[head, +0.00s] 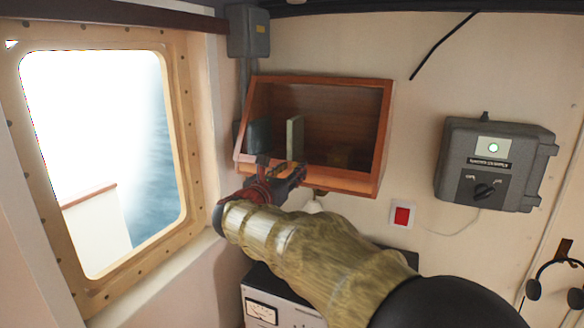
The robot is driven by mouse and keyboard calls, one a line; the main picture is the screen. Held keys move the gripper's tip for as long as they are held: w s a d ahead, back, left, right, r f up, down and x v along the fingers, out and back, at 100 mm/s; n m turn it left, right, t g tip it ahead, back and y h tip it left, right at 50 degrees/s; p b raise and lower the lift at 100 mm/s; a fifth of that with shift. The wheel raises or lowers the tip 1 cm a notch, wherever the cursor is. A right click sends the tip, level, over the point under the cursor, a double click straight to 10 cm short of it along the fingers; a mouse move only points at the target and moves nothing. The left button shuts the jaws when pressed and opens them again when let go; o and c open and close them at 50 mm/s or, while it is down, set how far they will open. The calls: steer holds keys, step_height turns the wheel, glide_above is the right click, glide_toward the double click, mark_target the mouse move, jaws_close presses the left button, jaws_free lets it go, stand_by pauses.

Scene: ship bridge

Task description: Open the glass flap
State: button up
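A wooden wall box (377,140) hangs on the back wall, with a reddish-brown frame around its front. The glass flap itself is hard to make out; I cannot tell whether a clear pane covers the front. Inside stand a dark book-like item at the left (258,138) and a pale upright item (295,138). A dim brownish thing lies at the lower right. My gripper (282,171) is at the box's lower front edge, left of its middle. It overlaps that edge in the picture; contact is unclear. Its fingers are small and dark, so their opening is not clear.
A large framed window (185,150) is at the left. A grey switch box (496,165) and a red button plate (402,215) are on the wall to the right. A console with a meter (262,312) stands below my arm. A headset (555,280) hangs at the far right.

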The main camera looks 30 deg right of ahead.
steer(key=shift+w+d, duration=0.2)
steer(key=shift+d, duration=0.05)
steer(key=shift+c, duration=0.4)
steer(key=c, duration=0.8)
jaws_close()
